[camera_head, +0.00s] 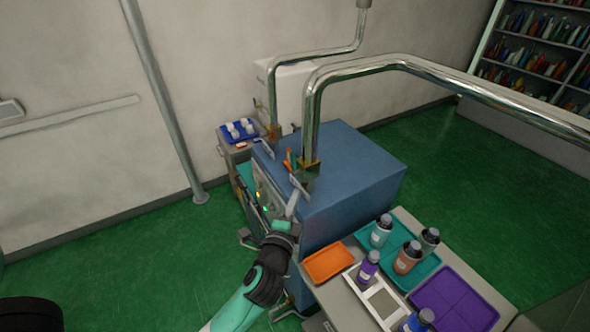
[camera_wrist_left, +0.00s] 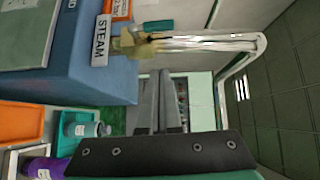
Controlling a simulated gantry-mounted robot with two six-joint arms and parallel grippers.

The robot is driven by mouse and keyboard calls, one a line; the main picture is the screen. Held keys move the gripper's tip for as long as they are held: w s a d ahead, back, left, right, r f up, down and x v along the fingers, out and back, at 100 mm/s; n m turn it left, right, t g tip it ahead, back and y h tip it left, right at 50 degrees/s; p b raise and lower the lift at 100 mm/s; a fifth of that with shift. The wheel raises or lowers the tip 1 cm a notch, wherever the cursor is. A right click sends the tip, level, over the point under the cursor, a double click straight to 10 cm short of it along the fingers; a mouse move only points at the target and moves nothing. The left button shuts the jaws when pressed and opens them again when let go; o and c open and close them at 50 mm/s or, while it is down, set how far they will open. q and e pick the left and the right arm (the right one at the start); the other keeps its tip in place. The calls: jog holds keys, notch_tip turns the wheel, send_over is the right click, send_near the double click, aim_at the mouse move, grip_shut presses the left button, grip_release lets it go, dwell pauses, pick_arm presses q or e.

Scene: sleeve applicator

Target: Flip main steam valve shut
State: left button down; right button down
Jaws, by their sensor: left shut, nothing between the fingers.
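The blue machine (camera_head: 350,180) has two shiny metal pipes rising from brass fittings on its top. The brass valve fitting (camera_head: 309,166) sits at the foot of the nearer pipe (camera_head: 312,115). In the left wrist view the brass valve (camera_wrist_left: 135,43) stands beside a white plate reading STEAM (camera_wrist_left: 101,40) and an orange piece with lettering (camera_wrist_left: 121,8). I cannot clearly make out the valve's handle position. My left gripper (camera_head: 292,204) is shut and empty, at the machine's front top edge, just below the plate; its fingers (camera_wrist_left: 158,98) point toward the valve, apart from it.
A side table holds an orange tray (camera_head: 329,262), a teal tray (camera_head: 427,268) with several bottles, and a purple tray (camera_head: 455,300). A blue tray with white cups (camera_head: 238,130) stands behind the machine. The nearer pipe runs overhead to the right.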

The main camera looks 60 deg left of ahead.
aim_at(295, 170)
pick_arm(q)
jog(key=x, duration=0.3)
jog(key=s+a+x, duration=0.1)
jog(key=x, duration=0.3)
jog(key=s+p+x, duration=0.1)
jog(key=x, duration=0.2)
jog(key=shift+w+a+r, duration=0.1)
jog(key=shift+w+a, duration=0.15)
jog(key=shift+a, duration=0.75)
